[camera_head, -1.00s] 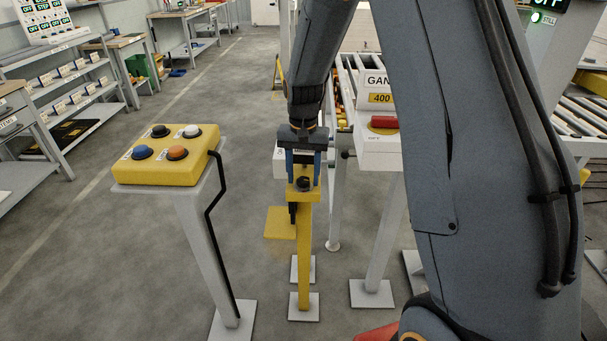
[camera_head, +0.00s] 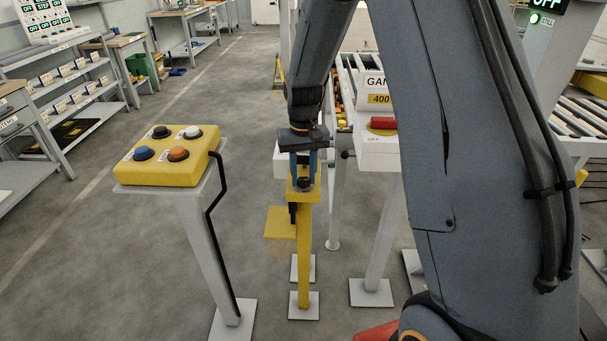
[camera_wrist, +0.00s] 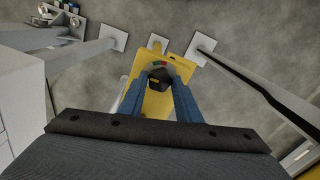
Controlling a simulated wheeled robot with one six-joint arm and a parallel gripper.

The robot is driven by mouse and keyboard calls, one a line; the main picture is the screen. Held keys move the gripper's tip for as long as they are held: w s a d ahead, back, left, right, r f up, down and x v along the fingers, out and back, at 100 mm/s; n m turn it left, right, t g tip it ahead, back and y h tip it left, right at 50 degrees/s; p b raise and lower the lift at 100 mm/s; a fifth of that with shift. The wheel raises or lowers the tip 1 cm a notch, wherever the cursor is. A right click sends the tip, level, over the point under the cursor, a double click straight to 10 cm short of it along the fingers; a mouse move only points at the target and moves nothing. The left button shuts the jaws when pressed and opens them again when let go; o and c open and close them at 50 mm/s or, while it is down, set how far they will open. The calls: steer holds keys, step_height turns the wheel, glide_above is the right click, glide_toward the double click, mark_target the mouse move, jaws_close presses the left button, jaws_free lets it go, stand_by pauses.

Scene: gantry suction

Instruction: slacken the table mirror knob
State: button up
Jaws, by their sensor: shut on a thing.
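The knob (camera_wrist: 160,77) is dark and sits on a yellow plate (camera_wrist: 148,104) in the wrist view. A small red and green mark shows on the plate just beyond it. My gripper (camera_wrist: 162,80) points down with its blue fingers on both sides of the knob, shut on it. In the head view my gripper (camera_head: 303,182) is at the top of a yellow post (camera_head: 304,248), and the fingers hide most of the knob. I cannot see a mirror.
A yellow button box (camera_head: 170,155) on a grey stand is to the left, with a bent black rod beside it. A white panel with a red button (camera_head: 384,122) stands close on the right. Shelves (camera_head: 75,85) line the far left.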

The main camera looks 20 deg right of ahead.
mark_target(303, 180)
steer(key=shift+n, duration=1.2)
steer(key=o, duration=1.1)
steer(key=shift+c, duration=0.2)
steer(key=shift+r, duration=0.15)
step_height(303, 180, up, 8)
steer(key=shift+f+b, duration=0.2)
steer(key=shift+b, duration=0.5)
steer(key=s+f+m+t, duration=0.1)
steer(key=s+f, duration=0.1)
steer(key=s, duration=2.1)
steer(key=shift+d+m, duration=0.25)
steer(key=shift+m, duration=0.05)
